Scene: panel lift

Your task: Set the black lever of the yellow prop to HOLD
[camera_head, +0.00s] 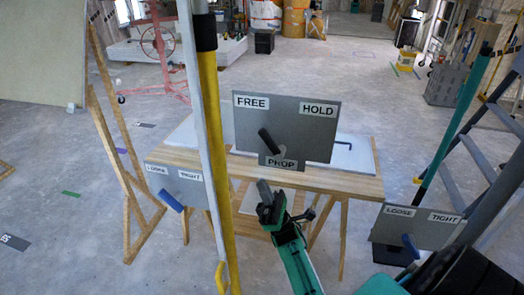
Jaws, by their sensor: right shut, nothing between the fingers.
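The grey PROP plate (311,140) stands upright on the wooden table's near side, with FREE at its upper left and HOLD at its upper right. Its black lever (268,141) leans up and to the left, toward FREE. The yellow prop (213,150) is a tall pole left of the plate. My right gripper (267,196) is shut and empty, below the plate and in front of the table edge. It appears apart from the lever. My left gripper is not in view.
Two smaller LOOSE/TIGHT plates with blue levers flank the table: the left plate (177,184) and the right plate (414,226). The wooden table (325,180) stands behind my gripper. A teal pole (454,125) and a ladder (484,158) stand at right.

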